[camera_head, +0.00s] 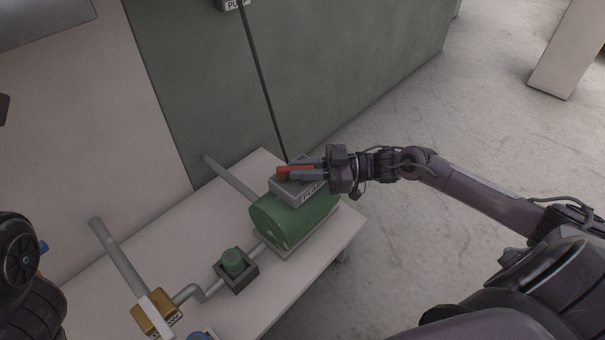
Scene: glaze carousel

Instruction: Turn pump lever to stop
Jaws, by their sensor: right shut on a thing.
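The pump lever (284,172) is a small red handle on a grey box (313,191) with a partly covered label. The box sits on top of the green pump body (275,224). My right gripper (300,171) comes in from the right and is shut on the red lever, its fingers pointing left along it. The fingers hide part of the lever, so its exact angle is hard to tell. Dark parts of my left arm show at the left edge, but the left gripper's fingers are not visible.
The pump stands on a pale bench (190,243). A green button in a dark box (236,277), a yellow valve block (157,312) with a white handle, and grey pipes (120,257) are on the bench. A dark green cabinet (340,70) stands behind. Open floor lies to the right.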

